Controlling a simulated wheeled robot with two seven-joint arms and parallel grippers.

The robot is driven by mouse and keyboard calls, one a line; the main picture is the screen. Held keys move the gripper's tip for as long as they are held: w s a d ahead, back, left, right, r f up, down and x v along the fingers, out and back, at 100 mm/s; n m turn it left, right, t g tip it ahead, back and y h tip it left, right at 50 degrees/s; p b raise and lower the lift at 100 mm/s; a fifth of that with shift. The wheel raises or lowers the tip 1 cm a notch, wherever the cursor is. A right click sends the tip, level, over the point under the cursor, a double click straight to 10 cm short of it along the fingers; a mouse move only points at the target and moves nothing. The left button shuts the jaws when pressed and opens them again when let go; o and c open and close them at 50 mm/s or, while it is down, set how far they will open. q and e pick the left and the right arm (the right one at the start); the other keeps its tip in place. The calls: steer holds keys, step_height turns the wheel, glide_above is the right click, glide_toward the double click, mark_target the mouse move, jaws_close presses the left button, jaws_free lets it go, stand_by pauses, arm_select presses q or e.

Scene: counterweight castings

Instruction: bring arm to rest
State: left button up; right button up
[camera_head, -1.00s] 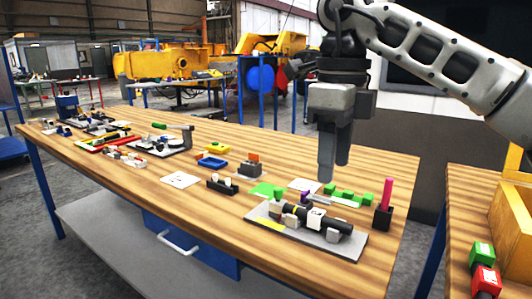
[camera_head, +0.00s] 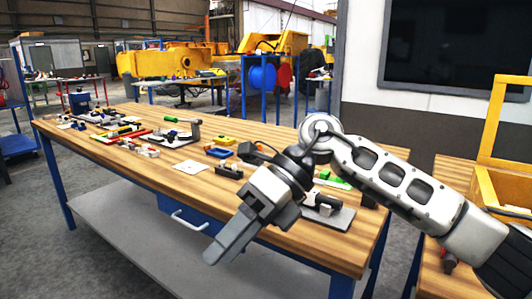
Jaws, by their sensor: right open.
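My right arm (camera_head: 400,185) comes in from the right, its elbow bent, with the forearm and wrist hanging over the front part of the wooden workbench. My right gripper (camera_head: 228,245) points down and to the left, in front of the bench's front edge. It is open and I see nothing held in it. It hides part of the bench's front edge and some of the items behind it. My left gripper is not in view.
The wooden workbench (camera_head: 135,165) holds several small parts, a yellow tray (camera_head: 223,141), a blue tray (camera_head: 219,152) and a white card (camera_head: 190,167). A grey plate assembly (camera_head: 335,217) lies partly hidden behind my wrist. A second wooden table with a yellow frame stands at the right.

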steer(key=s+a+m+g+y, duration=0.2)
steer(key=s+a+g+y, duration=0.15)
steer(key=a+y, duration=0.2)
steer(key=w+d+m+t+y, duration=0.3)
steer(key=m+t+y, duration=0.1)
steer(key=m+t, duration=0.6)
steer(key=w+d+m+t+y, duration=0.25)
steer(key=m+t+y, duration=0.25)
steer(key=m+t, duration=0.5)
steer(key=s+d+f+m+t+h+p, duration=0.1)
steer(key=d+f+m+t+h, duration=0.2)
steer(key=d+f+m+h, duration=0.6)
steer(key=s+d+f+m+t+h, duration=0.15)
steer(key=d+f+m+h, duration=0.25)
steer(key=f+m+h, duration=0.6)
steer(key=s+d+f+m+g, duration=0.2)
steer(key=s+f+m, duration=0.1)
steer(key=s+f, duration=0.2)
steer(key=s+d+f+m+g, duration=0.3)
steer(key=s+f, duration=0.2)
steer(key=f, duration=0.2)
steer(key=shift+s+d+f+h, duration=0.15)
steer(key=shift+s+d+h, duration=0.1)
steer(key=shift+s+h, duration=0.1)
